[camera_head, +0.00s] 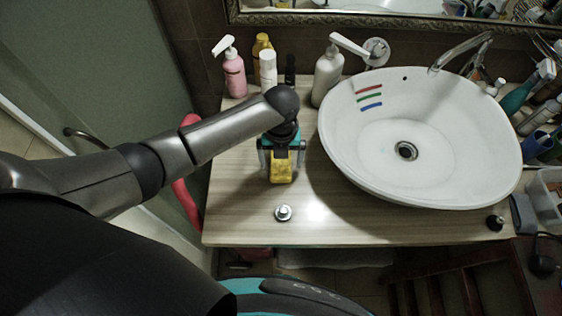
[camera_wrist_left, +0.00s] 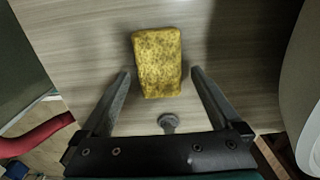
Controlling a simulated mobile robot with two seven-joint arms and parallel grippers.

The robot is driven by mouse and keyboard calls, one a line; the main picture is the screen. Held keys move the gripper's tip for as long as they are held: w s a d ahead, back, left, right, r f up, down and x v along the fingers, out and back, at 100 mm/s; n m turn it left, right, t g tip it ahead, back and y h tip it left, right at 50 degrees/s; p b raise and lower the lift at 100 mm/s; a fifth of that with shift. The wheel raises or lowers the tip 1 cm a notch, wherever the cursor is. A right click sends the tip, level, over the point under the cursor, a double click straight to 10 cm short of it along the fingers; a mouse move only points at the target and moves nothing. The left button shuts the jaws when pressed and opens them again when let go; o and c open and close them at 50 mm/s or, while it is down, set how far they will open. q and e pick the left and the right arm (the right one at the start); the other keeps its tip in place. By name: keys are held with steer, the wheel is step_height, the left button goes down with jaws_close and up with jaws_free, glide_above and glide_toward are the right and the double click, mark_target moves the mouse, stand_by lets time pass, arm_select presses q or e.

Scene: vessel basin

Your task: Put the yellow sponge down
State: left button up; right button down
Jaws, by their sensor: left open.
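The yellow sponge (camera_head: 282,171) lies on the light wooden counter (camera_head: 240,205), left of the white basin. In the left wrist view the sponge (camera_wrist_left: 158,62) shows whole, with dark speckles. My left gripper (camera_head: 281,164) is over the counter at the sponge and hides part of it in the head view. In the left wrist view its two fingers (camera_wrist_left: 160,72) are spread wide, one on each side of the sponge, with a gap to it on both sides. My right gripper is not in view.
The white basin (camera_head: 440,170) with red, green and blue marks stands to the right. A pink pump bottle (camera_head: 234,76), a white pump bottle (camera_head: 327,78) and other bottles stand at the back. A small metal stopper (camera_head: 283,213) sits near the front edge. The front left counter is clear.

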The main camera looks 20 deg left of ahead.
mark_target(281, 165)
arm_select(q)
step_height(281, 165, up, 10)
steer(key=p, duration=0.1)
steer(key=shift+f, duration=0.15)
steer(key=shift+s, duration=0.1)
stand_by(0.4)
